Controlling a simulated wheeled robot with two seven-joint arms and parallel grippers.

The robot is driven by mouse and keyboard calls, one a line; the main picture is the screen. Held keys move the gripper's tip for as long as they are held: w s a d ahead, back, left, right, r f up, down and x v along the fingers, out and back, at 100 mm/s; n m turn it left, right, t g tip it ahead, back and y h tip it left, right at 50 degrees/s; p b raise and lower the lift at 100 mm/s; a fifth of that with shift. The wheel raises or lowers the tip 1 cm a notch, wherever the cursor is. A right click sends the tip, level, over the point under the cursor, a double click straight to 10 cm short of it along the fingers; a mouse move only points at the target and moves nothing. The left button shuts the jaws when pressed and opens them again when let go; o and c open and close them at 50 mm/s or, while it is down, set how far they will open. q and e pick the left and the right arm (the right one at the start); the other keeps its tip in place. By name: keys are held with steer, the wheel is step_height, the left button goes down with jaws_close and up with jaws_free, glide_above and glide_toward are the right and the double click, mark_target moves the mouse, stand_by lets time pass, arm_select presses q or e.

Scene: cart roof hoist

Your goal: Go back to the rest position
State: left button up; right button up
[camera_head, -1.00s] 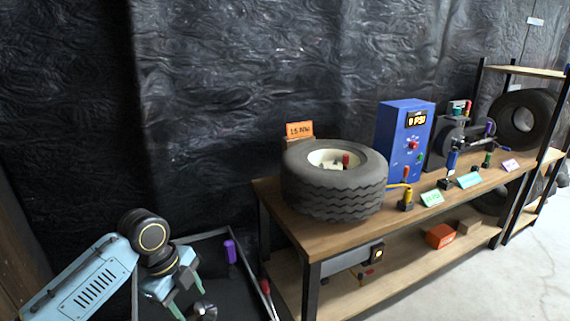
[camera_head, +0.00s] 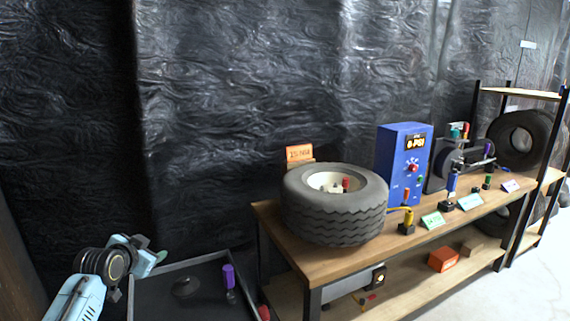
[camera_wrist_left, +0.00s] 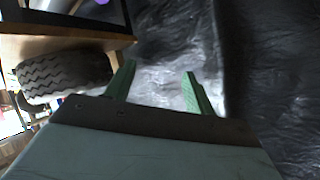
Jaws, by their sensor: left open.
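My left arm shows at the lower left of the head view, with the light blue left gripper (camera_head: 148,258) raised at the edge of a dark tray. In the left wrist view the green fingers of my left gripper (camera_wrist_left: 159,86) stand apart with nothing between them. The dark wall covering shows beyond them. My right gripper is in neither view.
A wooden bench (camera_head: 300,262) carries a tyre (camera_head: 334,214), a blue pressure box (camera_head: 403,165) and small tools. The dark tray (camera_head: 205,302), low at left, holds a purple-handled tool (camera_head: 229,278) and a dark round part (camera_head: 186,287). A shelf rack (camera_head: 520,93) stands at right.

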arm_select(q)
step_height(320, 180, up, 9)
steer(key=w+a+n+t+y, duration=0.2)
steer(key=t, duration=0.4)
steer(key=s+d+f+g+b, duration=0.1)
steer(key=s+f+g, duration=0.2)
steer(key=s+f, duration=0.8)
steer(key=s+d+f+g, duration=0.1)
steer(key=s+f+g, duration=0.25)
steer(key=f, duration=1.55)
steer(key=s+f+g+b, duration=0.1)
steer(key=s+f+g, duration=0.2)
steer(key=s+f, duration=0.8)
steer(key=s+d+f+g, duration=0.1)
steer(key=s+f+g, duration=0.1)
steer(key=s+f, duration=0.5)
steer(key=s+d+f+g+b, duration=0.1)
steer(key=s+f+g, duration=0.2)
steer(key=s+f, duration=0.5)
steer(key=s+d+f+n+g, duration=0.1)
steer(key=s+f, duration=0.7)
steer(key=s, duration=1.4)
steer(key=shift+d+f+g+h, duration=0.2)
steer(key=shift+g+h, duration=0.2)
steer(key=shift+g, duration=0.45)
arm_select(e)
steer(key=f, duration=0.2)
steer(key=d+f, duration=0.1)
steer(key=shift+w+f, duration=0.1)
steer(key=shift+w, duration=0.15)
